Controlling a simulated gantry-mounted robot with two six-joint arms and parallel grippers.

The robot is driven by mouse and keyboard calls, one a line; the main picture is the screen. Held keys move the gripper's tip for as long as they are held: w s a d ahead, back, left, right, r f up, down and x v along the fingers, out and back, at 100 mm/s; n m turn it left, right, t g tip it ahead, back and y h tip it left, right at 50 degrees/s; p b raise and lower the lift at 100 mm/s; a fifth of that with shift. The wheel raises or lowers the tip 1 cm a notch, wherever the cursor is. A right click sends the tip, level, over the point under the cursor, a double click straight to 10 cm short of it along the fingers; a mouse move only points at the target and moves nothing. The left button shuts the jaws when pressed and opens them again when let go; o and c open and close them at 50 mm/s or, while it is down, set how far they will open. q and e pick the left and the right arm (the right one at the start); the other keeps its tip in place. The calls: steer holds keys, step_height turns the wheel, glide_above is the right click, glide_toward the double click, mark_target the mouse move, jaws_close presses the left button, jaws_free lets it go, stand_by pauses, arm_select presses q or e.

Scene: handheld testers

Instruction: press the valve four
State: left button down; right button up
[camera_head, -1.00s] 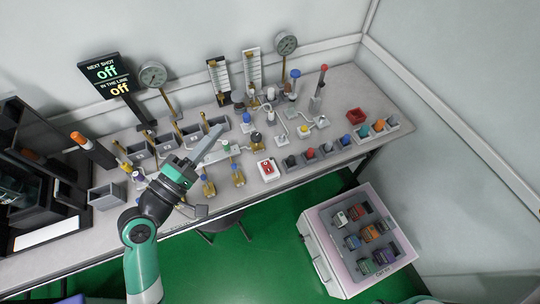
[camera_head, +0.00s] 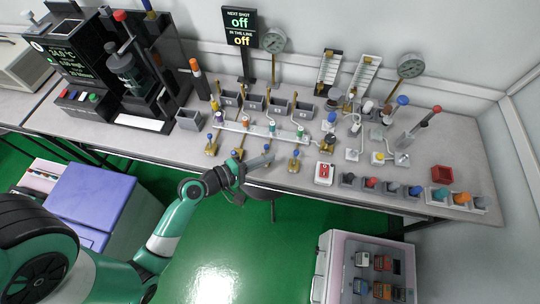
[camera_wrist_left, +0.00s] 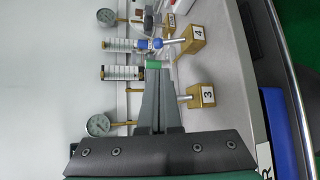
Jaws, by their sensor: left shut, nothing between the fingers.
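Valve four is a small brass block labelled 4 (camera_wrist_left: 196,35) with a silver stem and a blue end in the left wrist view. In the head view it appears to be the blue-topped brass valve (camera_head: 294,164) near the table's front edge. My left gripper (camera_head: 268,158) is shut and empty, its fingers just left of that valve, apart from it. In the wrist view the fingers (camera_wrist_left: 154,78) are beside the brass block labelled 3 (camera_wrist_left: 202,95) and partly cover its stem. Two more brass valves (camera_head: 211,148) stand left of my gripper. My right gripper is out of view.
A red-and-white switch (camera_head: 324,172) and a row of coloured knobs stand to the right along the front edge. Bins (camera_head: 254,103) and gauges (camera_head: 410,66) are behind. A black machine (camera_head: 85,60) fills the left. Green floor lies in front.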

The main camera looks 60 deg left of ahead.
mark_target(295, 157)
arm_select(q)
steer(key=b+x, duration=0.1)
steer(key=x, duration=0.7)
steer(key=shift+b, duration=0.35)
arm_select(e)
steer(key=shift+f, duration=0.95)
